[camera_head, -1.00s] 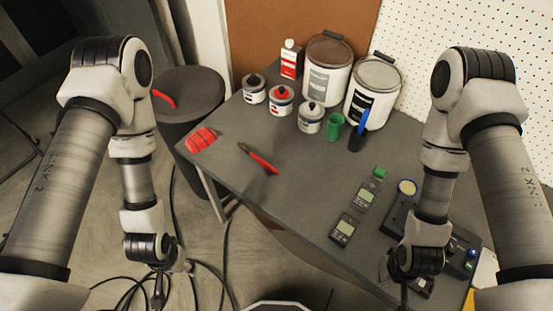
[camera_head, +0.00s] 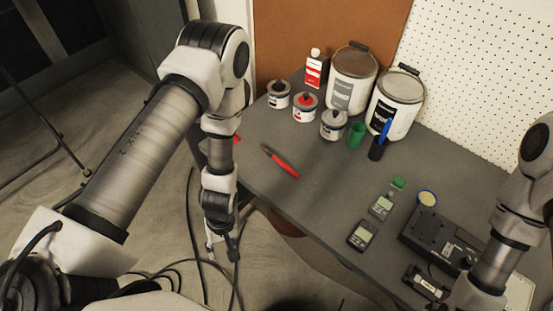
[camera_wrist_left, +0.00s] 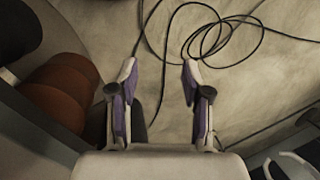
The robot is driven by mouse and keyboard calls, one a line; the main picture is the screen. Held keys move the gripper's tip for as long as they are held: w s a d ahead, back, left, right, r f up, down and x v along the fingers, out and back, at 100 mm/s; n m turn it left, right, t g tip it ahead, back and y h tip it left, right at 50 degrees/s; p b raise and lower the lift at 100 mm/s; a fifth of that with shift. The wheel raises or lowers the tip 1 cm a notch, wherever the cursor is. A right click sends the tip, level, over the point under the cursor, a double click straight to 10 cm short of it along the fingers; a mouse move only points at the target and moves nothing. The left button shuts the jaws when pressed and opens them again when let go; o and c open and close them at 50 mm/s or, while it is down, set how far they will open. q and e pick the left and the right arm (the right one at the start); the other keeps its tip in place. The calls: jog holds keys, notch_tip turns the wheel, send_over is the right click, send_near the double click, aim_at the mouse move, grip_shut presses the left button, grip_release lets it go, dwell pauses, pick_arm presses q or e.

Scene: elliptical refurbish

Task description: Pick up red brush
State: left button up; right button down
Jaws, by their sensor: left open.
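The red brush (camera_head: 280,162), red with a dark tip at one end, lies flat on the grey table (camera_head: 300,215) toward its left side. My left gripper (camera_head: 222,252) hangs low beside the table's front left edge, below and to the left of the brush in the head view. It is open and empty; the left wrist view shows its two fingers (camera_wrist_left: 160,75) apart with only floor and cables between them. The brush does not show in the left wrist view. My right arm is at the right edge of the head view, and its gripper is out of the picture.
Small cans (camera_head: 305,107), large paint cans (camera_head: 396,102), a green cup (camera_head: 356,135) and a dark cup (camera_head: 376,150) stand at the back. Meters (camera_head: 362,236) and a black device (camera_head: 430,237) lie at the right. Cables (camera_head: 180,268) lie on the floor.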

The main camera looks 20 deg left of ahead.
aim_at(289, 168)
pick_arm(q)
jog(key=w+d+r+n+b, duration=0.1)
jog(key=w, duration=0.6)
jog(key=w+d+r+n+t+b, duration=0.1)
jog(key=w+d+n, duration=0.1)
jog(key=w, duration=0.5)
jog(key=w+d+n+t+b, duration=0.1)
jog(key=w, duration=0.6)
jog(key=shift+d+r+n+h, duration=0.35)
jog(key=shift+r+n+h, duration=0.05)
jog(key=w+r, duration=0.1)
jog(key=w, duration=0.2)
jog(key=w+d+r+t+b, duration=0.1)
jog(key=w+r, duration=0.1)
jog(key=w, duration=0.1)
jog(key=w+d+r+t, duration=0.1)
jog(key=w+r, duration=0.1)
jog(key=w, duration=0.1)
jog(key=shift+d, duration=0.25)
jog(key=f, duration=0.4)
jog(key=w+f+p, duration=0.1)
jog(key=f, duration=0.1)
jog(key=shift+d+f, duration=0.15)
jog(key=shift+d, duration=0.25)
grip_shut()
